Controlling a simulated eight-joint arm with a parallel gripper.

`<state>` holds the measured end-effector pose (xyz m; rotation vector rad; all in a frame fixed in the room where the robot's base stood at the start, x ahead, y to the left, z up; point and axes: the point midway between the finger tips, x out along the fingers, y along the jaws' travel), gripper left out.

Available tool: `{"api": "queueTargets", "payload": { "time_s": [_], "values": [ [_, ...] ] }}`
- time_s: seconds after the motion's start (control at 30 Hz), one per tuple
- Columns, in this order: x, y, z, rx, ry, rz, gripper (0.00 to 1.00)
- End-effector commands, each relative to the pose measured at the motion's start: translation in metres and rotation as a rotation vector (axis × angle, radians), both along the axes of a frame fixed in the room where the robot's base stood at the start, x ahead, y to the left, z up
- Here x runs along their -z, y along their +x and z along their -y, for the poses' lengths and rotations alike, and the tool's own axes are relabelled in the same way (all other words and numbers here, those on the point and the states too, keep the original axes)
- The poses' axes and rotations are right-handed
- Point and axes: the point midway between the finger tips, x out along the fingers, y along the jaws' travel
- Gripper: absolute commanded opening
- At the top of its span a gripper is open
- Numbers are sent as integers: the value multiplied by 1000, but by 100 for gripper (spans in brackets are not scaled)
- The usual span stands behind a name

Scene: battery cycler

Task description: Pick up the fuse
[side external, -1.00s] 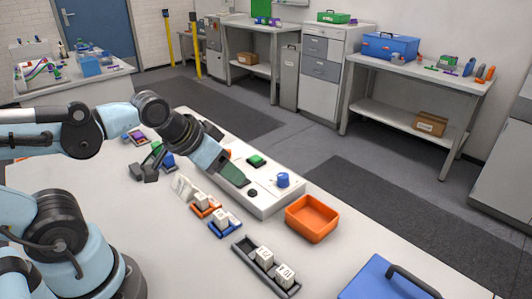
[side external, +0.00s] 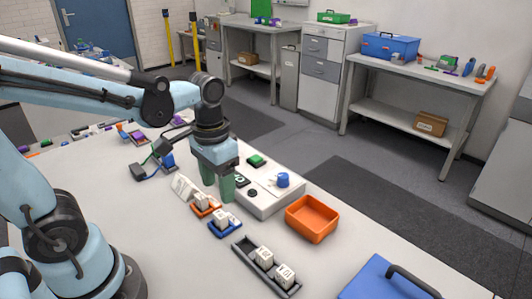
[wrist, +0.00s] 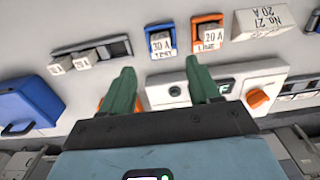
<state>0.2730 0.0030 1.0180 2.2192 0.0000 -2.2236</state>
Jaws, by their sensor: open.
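My gripper (side external: 217,182) points down with two green fingers apart and nothing between them. It is beside the white device and just behind the fuse holders. The wrist view also shows the fingers (wrist: 160,68) open. A white 20 A fuse (wrist: 212,38) sits in an orange holder (side external: 206,211). A white 30 A fuse (wrist: 161,41) sits in a blue holder (side external: 226,229). Two more white fuses (side external: 264,257) (side external: 285,274) stand in a dark rack (side external: 245,250). A white card (wrist: 263,20) reads No. 21, 20 A; it stands left of the orange holder.
A blue case (side external: 385,280) lies at the front right.

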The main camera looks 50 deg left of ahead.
Motion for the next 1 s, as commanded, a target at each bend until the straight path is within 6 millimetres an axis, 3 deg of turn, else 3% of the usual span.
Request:
{"api": "queueTargets", "payload": {
  "time_s": [0.2, 0.57, 1.0],
  "values": [
    [25, 1, 0, 0, 0, 1, 62],
    [42, 1, 0, 0, 0, 2, 62],
    [83, 3, -2, 0, 0, 3, 62]
  ]
}}
